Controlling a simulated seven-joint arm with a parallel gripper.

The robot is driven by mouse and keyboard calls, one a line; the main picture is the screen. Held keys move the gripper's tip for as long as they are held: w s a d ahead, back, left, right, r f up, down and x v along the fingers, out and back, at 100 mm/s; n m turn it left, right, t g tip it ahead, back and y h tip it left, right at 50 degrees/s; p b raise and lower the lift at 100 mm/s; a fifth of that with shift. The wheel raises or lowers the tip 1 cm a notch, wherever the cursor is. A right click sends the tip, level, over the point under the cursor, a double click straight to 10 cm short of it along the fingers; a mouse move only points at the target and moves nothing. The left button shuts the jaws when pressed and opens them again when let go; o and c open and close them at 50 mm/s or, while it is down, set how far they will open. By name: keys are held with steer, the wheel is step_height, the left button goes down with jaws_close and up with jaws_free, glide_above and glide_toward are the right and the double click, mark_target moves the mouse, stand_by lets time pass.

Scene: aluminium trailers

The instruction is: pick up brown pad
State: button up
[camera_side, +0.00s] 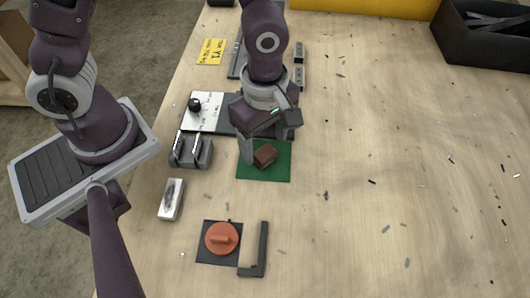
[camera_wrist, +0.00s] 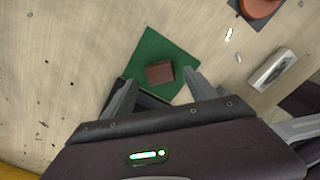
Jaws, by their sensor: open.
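The brown pad (camera_side: 265,155) is a small dark brown block on a green square mat (camera_side: 278,174) on the table. In the wrist view the brown pad (camera_wrist: 160,72) lies on the green mat (camera_wrist: 150,46), a little beyond and between my fingertips. My gripper (camera_side: 268,152) is open and empty above the mat, with its fingers to either side of the pad in the side view. In the wrist view my gripper (camera_wrist: 160,80) has its two fingers spread apart. I cannot tell the exact height of the fingertips above the mat.
An orange round knob (camera_side: 221,238) on a black square and a black L-shaped bracket (camera_side: 262,250) lie at the front. A white block (camera_side: 171,199) and a grey holder (camera_side: 190,150) stand left. A black bin (camera_side: 485,40) is far right.

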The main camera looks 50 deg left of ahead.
mark_target(265, 153)
step_height(265, 153, down, 3)
steer(key=shift+d+r, duration=0.1)
jaws_close()
step_height(265, 153, up, 10)
stand_by(0.5)
